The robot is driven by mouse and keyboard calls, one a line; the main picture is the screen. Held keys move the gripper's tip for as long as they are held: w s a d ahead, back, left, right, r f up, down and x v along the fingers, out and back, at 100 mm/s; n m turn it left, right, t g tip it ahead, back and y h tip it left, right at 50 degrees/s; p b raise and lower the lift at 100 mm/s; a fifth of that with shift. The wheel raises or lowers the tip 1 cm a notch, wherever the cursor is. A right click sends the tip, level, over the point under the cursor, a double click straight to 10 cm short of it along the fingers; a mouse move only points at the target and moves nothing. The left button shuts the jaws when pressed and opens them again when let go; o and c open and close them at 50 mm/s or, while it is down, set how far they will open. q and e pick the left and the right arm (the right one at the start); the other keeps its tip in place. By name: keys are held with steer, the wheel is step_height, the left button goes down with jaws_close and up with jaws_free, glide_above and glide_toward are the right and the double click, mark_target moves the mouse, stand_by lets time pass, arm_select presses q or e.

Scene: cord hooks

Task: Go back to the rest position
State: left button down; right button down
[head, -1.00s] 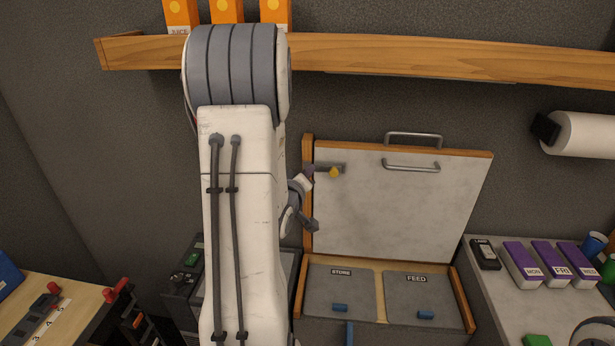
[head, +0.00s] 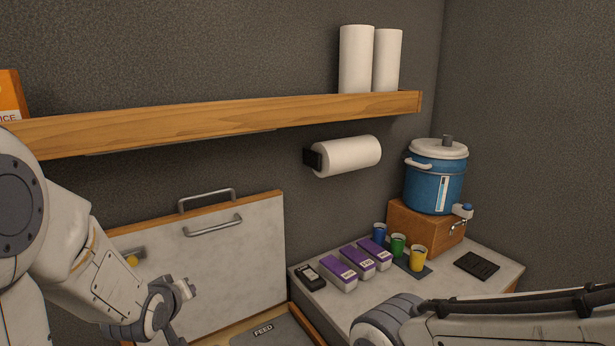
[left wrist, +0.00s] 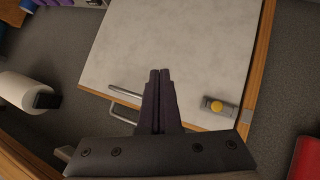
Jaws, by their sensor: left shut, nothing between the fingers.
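My left arm (head: 100,270) comes in from the left in the head view, in front of the raised white lid. My left gripper shows in the left wrist view (left wrist: 160,75), with its two dark fingers together and nothing between them. Behind the fingers in that view is the pale lid panel (left wrist: 190,45). My right arm (head: 490,322) crosses the lower right of the head view; its gripper is not in view.
The raised lid (head: 235,260) has metal handles and a yellow-knobbed latch (head: 132,261). A shelf (head: 220,124) runs above. A paper roll (head: 350,156), purple boxes (head: 357,258), cups and a blue drink cooler (head: 433,185) are to the right.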

arm_select(q)
steer(key=s+d+f+m+g+h, duration=0.25)
steer(key=s+d+m, duration=0.25)
steer(key=d, duration=0.7)
steer(key=s+d+m+g+b, duration=0.1)
steer(key=s+d+m+g, duration=0.1)
steer(key=s, duration=0.5)
steer(key=s+d+f+m+g, duration=0.1)
steer(key=s+d+m+g, duration=0.2)
steer(key=s, duration=0.5)
steer(key=s+d+m+g+b, duration=0.1)
steer(key=s+d+m+g, duration=0.2)
steer(key=s, duration=0.4)
steer(key=d+m, duration=0.1)
steer(key=d, duration=0.1)
steer(key=shift+s+d+f+m+b, duration=0.15)
steer(key=shift+d+m+b, duration=0.15)
